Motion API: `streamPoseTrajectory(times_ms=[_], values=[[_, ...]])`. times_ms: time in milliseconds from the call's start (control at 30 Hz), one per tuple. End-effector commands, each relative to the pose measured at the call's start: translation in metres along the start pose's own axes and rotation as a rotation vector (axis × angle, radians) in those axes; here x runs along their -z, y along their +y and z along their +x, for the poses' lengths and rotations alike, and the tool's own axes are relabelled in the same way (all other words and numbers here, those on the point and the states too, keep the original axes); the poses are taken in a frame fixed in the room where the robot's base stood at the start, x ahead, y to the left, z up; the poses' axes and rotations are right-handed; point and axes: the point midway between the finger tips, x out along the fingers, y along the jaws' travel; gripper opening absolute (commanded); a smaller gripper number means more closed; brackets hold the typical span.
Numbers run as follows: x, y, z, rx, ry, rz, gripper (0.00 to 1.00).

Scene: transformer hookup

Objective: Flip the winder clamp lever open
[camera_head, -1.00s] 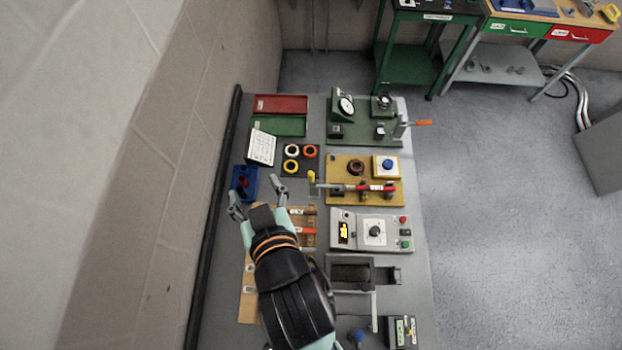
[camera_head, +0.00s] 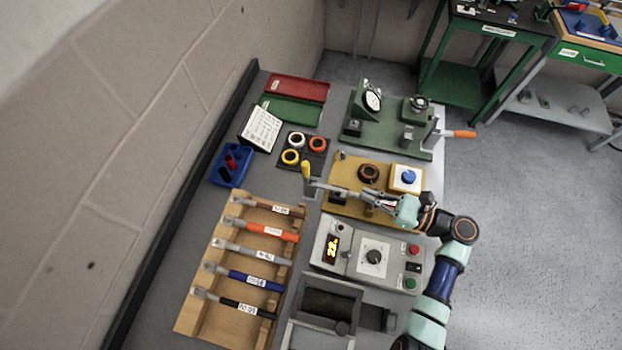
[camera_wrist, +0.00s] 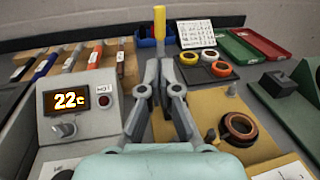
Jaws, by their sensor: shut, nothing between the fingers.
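The clamp lever has a yellow handle (camera_head: 306,170) and stands roughly upright at the left end of the yellow-brown fixture board (camera_head: 343,172). The handle also shows in the wrist view (camera_wrist: 159,22), straight ahead of the fingers. My gripper (camera_head: 314,185) reaches in from the right over the board, its fingers pointing left at the lower part of the lever. In the wrist view my gripper (camera_wrist: 160,72) is shut and empty, its tips just below the yellow grip. The fingers hide the clamp's base; I cannot tell whether they touch the lever.
A brown ring (camera_head: 369,172) and a blue-button box (camera_head: 407,178) share the board. A grey control box (camera_head: 368,255) stands in front, a green crank fixture (camera_head: 400,135) behind. Colored rings on a black pad (camera_head: 303,150) and a tool rack (camera_head: 193,310) lie left.

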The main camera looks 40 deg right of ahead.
Motion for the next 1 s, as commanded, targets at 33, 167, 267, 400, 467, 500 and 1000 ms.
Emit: streamPoseTrajectory(times_ms=[33, 167, 267, 400, 467, 500, 1000], values=[[0.001, -0.001, -0.003, 0.006, -0.011, 0.014, 0.0], [-0.001, -0.002, -0.004, 0.007, -0.014, 0.02, 0.0], [-0.001, -0.002, -0.003, 0.007, -0.013, 0.018, 0.0], [-0.001, -0.001, 0.001, 0.005, -0.012, 0.017, 0.0], [-0.001, -0.001, 0.007, 0.005, -0.012, 0.016, 0.0], [-0.001, -0.001, 0.014, 0.003, -0.011, 0.016, 0.0], [-0.002, -0.001, 0.116, 0.003, -0.01, 0.014, 0.0]])
